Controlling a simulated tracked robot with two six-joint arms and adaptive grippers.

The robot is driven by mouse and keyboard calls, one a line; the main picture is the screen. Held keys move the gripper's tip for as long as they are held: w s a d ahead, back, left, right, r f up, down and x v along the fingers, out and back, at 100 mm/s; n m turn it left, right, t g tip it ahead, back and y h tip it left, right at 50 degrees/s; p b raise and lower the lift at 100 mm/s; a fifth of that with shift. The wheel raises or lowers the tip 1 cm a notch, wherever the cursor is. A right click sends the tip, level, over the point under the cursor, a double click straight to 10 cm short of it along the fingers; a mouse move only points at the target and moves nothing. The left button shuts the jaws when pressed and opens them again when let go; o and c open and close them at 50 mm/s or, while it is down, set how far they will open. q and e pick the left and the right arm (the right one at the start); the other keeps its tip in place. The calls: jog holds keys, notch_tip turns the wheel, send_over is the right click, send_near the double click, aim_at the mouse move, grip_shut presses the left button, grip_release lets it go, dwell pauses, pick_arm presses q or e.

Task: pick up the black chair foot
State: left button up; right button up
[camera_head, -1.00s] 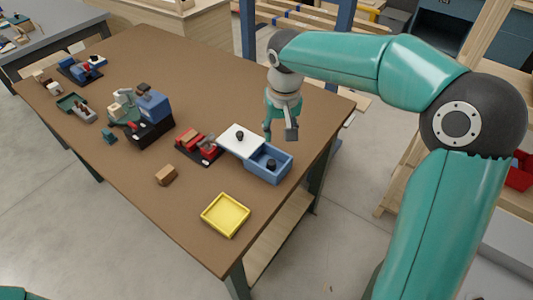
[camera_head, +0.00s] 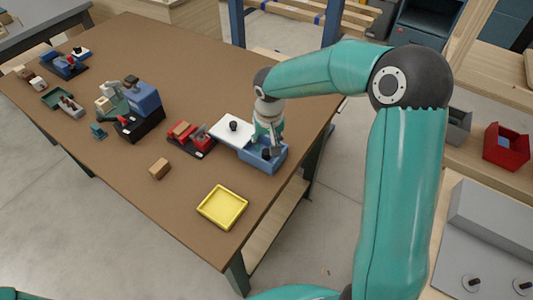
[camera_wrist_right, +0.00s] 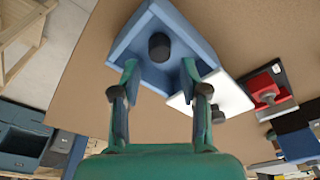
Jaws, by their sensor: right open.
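The black chair foot (camera_head: 267,153) is a short dark cylinder inside the blue box (camera_head: 262,168) near the right edge of the table. In the right wrist view the foot (camera_wrist_right: 159,46) stands in the box (camera_wrist_right: 187,28), ahead of my fingertips and roughly midway between them. My right gripper (camera_head: 269,146) is over the box; in the wrist view its fingers (camera_wrist_right: 160,72) are apart, with nothing between the tips. One finger partly covers the box in the head view. My left gripper is not in view.
A white lid or plate (camera_head: 222,131) with a black knob (camera_head: 234,125) adjoins the box. A red block set (camera_head: 202,142), a brown block (camera_head: 159,169) and a yellow tray (camera_head: 209,222) are nearby. A blue-and-black machine (camera_head: 145,97) stands farther left. The front tabletop is mostly clear.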

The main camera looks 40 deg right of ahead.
aim_at(266, 151)
jog(key=f, duration=0.3)
jog(key=f+p, duration=0.1)
jog(key=f, duration=0.1)
jog(key=shift+w+d, duration=0.15)
jog(key=shift+w, duration=0.2)
jog(key=shift+c, duration=0.3)
jog(key=c, duration=0.5)
jog(key=shift+r, duration=0.1)
jog(key=shift+c, duration=0.2)
